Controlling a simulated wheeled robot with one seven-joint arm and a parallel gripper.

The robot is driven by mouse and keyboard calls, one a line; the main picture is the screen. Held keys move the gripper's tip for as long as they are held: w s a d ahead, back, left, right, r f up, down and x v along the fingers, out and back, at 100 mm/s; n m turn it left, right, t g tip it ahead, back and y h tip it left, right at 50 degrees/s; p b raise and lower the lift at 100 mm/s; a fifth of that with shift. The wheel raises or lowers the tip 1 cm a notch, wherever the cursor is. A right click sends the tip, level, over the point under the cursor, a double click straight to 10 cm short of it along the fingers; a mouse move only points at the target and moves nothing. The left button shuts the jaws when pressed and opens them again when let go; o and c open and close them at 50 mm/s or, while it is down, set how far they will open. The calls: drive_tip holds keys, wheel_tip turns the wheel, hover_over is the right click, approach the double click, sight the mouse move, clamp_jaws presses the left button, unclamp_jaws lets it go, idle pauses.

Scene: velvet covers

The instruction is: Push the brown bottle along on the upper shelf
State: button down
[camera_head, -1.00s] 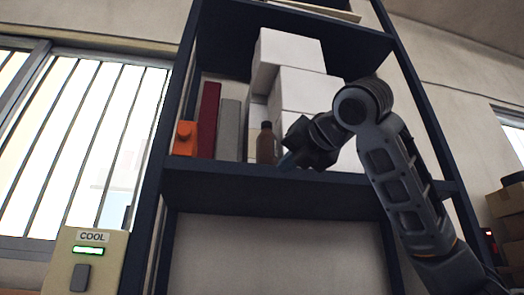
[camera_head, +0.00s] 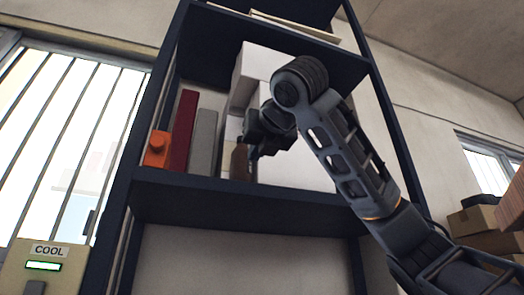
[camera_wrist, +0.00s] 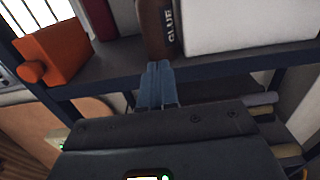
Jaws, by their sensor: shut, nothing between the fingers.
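The brown bottle (camera_head: 240,163) stands upright on the upper shelf (camera_head: 240,191), between a grey binder and white boxes. Its top is hidden behind my gripper in the head view. In the wrist view the bottle (camera_wrist: 155,30) shows a dark label reading GLUE, and its upper part is cut off by the frame. My gripper (camera_wrist: 158,68) is shut and empty, its blue fingers side by side just in front of the bottle's base. I cannot tell whether they touch it. In the head view my gripper (camera_head: 254,152) is at the bottle's right.
An orange object (camera_head: 157,148), a red binder (camera_head: 180,132) and a grey binder (camera_head: 203,142) stand left of the bottle, with a small gap before it. White boxes (camera_head: 300,165) fill the shelf behind and right. The shelf's dark uprights bound both sides.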

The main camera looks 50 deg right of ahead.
sight(244, 170)
drive_tip(key=p+x, duration=0.2)
drive_tip(key=x, duration=0.5)
drive_tip(key=shift+w+d, duration=0.1)
drive_tip(key=x, duration=0.6)
drive_tip(key=shift+w+d+p, duration=0.25)
drive_tip(key=shift+w+p, duration=0.1)
drive_tip(key=shift+p, duration=0.05)
drive_tip(key=shift+s+a, duration=0.1)
drive_tip(key=shift+a, duration=0.05)
